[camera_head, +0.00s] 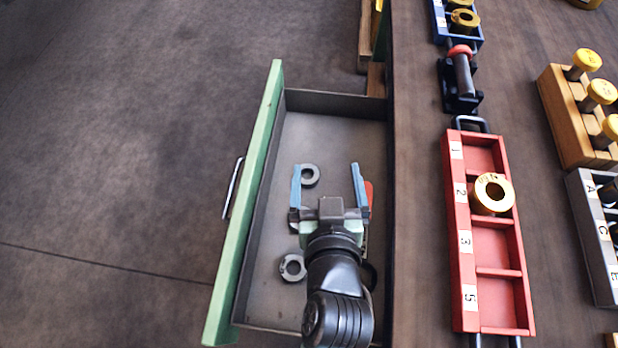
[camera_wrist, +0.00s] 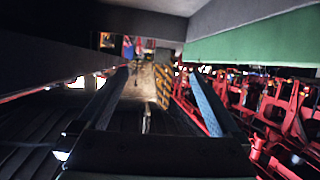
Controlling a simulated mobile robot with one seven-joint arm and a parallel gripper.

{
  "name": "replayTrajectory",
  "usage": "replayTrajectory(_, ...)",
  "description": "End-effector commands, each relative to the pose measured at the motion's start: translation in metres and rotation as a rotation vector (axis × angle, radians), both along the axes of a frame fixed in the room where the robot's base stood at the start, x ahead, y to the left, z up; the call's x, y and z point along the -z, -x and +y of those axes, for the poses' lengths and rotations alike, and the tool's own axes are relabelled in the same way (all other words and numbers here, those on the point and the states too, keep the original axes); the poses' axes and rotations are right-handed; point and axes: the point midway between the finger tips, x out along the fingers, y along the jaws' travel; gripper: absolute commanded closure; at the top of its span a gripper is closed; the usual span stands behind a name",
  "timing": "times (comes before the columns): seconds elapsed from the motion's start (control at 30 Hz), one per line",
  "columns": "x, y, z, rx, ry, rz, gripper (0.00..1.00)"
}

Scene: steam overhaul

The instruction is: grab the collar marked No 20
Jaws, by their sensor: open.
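Two grey collars lie in the open drawer: one collar (camera_head: 316,176) near the left finger of my gripper, another collar (camera_head: 284,270) farther down to the left of my arm. A brass collar (camera_head: 480,199) sits in compartment 2 of the red tray (camera_head: 497,255). I cannot read a No 20 mark on any of them. My gripper (camera_head: 326,168) is open and empty, over or inside the drawer, its fingers wide apart. The wrist view shows both fingers (camera_wrist: 160,78) apart with nothing between them and no collar.
The drawer (camera_head: 335,104) has a green front on the left and the bench edge on the right. A red object (camera_head: 369,188) is partly hidden by my right finger. The bench holds a wooden block (camera_head: 562,115) with yellow-topped pegs and a grey lettered tray (camera_head: 590,235).

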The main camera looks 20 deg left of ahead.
Motion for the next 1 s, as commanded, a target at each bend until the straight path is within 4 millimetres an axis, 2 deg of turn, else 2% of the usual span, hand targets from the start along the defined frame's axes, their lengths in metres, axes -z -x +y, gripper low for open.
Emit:
replayTrajectory(0.03, 0.038, 0.013, 0.000, -0.016, 0.013, 0.043, 0.00)
replayTrajectory(0.1, 0.063, 0.026, -0.001, -0.031, 0.023, 0.085, 0.00)
replayTrajectory(0.2, 0.082, 0.038, -0.003, -0.045, 0.034, 0.119, 0.00)
replayTrajectory(0.33, 0.094, 0.035, 0.001, -0.051, 0.037, 0.132, 0.00)
replayTrajectory(0.6, 0.114, -0.003, 0.021, -0.052, 0.036, 0.130, 0.00)
replayTrajectory(0.87, 0.125, -0.020, 0.030, -0.051, 0.037, 0.132, 0.00)
replayTrajectory(1.0, 0.132, -0.032, 0.042, -0.052, 0.036, 0.130, 0.00)
